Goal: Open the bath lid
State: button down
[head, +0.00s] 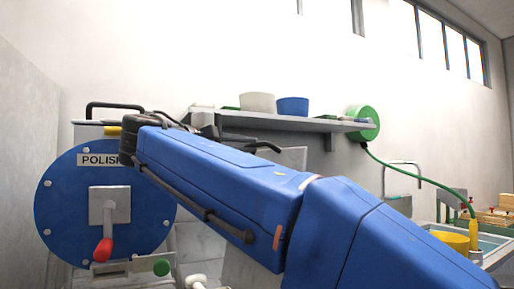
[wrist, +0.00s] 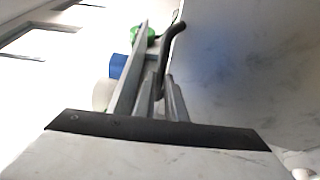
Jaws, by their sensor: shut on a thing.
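The bath lid, a grey marbled panel, fills the right of the wrist view (wrist: 245,60). In the head view part of it (head: 296,156) shows behind my blue arm, standing up at a steep tilt. Its black bent handle (wrist: 174,36) reaches in between the grey fingers of my gripper (wrist: 163,84). My gripper is shut on this handle. In the head view the handle (head: 266,147) shows just above the arm, while my arm hides most of the gripper, the lid and the bath below.
A blue polisher drum (head: 70,200) with a red-gripped crank (head: 103,248) stands at the left. A wall shelf (head: 270,121) behind holds a white bowl (head: 257,102) and a blue bowl (head: 292,106). A green hose reel (head: 362,122) hangs at its right end. A yellow bowl (head: 450,240) stands far right.

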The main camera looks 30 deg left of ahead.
jog(key=shift+s+a, duration=0.1)
dwell(0.3)
jog(key=c, duration=1.8)
grip_release()
jog(key=v, duration=1.7)
jog(key=shift+s+f, duration=0.15)
jog(key=shift+s, duration=0.1)
